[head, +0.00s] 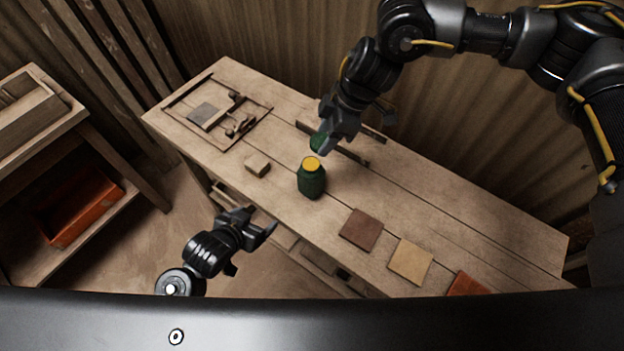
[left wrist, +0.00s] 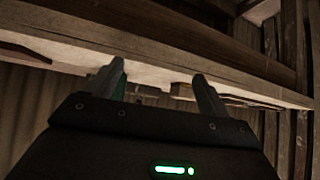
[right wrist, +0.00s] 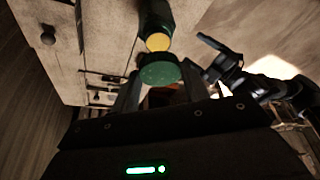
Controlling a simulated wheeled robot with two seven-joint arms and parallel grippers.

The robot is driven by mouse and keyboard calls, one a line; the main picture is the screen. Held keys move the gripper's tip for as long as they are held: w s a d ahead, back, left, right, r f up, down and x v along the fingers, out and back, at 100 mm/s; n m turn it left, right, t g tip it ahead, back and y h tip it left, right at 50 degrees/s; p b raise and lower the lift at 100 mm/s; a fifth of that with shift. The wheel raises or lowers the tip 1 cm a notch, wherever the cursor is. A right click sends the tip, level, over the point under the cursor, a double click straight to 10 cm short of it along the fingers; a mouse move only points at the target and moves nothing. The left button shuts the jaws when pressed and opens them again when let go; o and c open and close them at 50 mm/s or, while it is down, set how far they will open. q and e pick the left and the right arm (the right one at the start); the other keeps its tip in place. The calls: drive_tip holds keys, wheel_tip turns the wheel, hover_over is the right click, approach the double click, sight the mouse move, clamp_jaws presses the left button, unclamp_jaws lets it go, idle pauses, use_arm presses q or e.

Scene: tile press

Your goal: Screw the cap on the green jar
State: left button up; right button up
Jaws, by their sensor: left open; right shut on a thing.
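The green jar (head: 312,184) stands upright on the workbench with a yellow top showing at its mouth. It also shows in the right wrist view (right wrist: 155,14). My right gripper (head: 324,143) is shut on the round green cap (head: 317,139), which is partly hidden by the fingers. In the right wrist view the cap (right wrist: 161,71) sits between the fingertips, apart from the jar mouth. My left gripper (head: 262,228) is open and empty off the bench's front edge, left of the jar. Its two fingers (left wrist: 162,88) show apart in the left wrist view.
The workbench (head: 450,225) carries a small wooden block (head: 257,165) left of the jar. A brown tile (head: 361,230), a tan tile (head: 411,261) and a reddish tile (head: 467,284) lie to the right. A wooden frame with a grey tile (head: 203,114) is at the far left.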

drive_tip(key=shift+a+f+n, duration=0.1)
drive_tip(key=shift+a+n, duration=0.3)
drive_tip(key=shift+a, duration=0.75)
use_arm(q)
drive_tip(key=w+d+r+m+t+h, duration=0.1)
drive_tip(key=w+d+r+m+h, duration=0.1)
drive_tip(key=d+r, duration=0.5)
wheel_tip(320, 180, up, 3)
drive_tip(key=m+h, duration=0.1)
drive_tip(key=h, duration=0.1)
drive_tip(key=shift+d+f+t+h, duration=0.2)
drive_tip(key=shift+d+t+h, duration=0.1)
drive_tip(key=shift+h, duration=0.1)
use_arm(e)
drive_tip(key=shift+a, duration=0.1)
use_arm(q)
drive_tip(key=shift+s, duration=0.1)
drive_tip(key=x, duration=1.2)
drive_tip(key=shift+a, duration=0.1)
drive_tip(key=shift+f, duration=0.1)
drive_tip(key=c, duration=1.5)
use_arm(e)
hover_over(306, 164)
drive_tip(key=d, duration=0.2)
drive_tip(key=shift+d+f, duration=0.1)
drive_tip(key=shift+f, duration=2.35)
